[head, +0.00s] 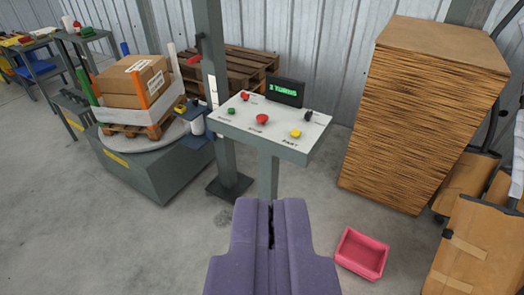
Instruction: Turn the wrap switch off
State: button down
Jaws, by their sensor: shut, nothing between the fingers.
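A white control panel (280,120) stands on a grey post ahead of my gripper. A small black knob or switch (308,115) sits at its right side; I cannot tell for certain that it is the wrap switch, nor its position. The panel also has a green button (232,111), a red button (262,120), a red knob (245,96) and a yellow button (295,133). A dark display (285,91) at its back shows green text that looks like "3 TURNS". My purple gripper (271,204) is shut and empty, in front of and below the panel, apart from it.
A turntable machine (165,165) with a carton (133,81) on a pallet is at left. A grey column (212,70) rises beside the panel. A tall stack of brown sheets (415,120) stands at right. A pink bin (361,254) lies on the floor at lower right.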

aim_at(246, 96)
jog(key=i+u, duration=0.1)
jog(key=i, duration=1.4)
jog(key=i+l+u, duration=0.1)
jog(key=i, duration=1.4)
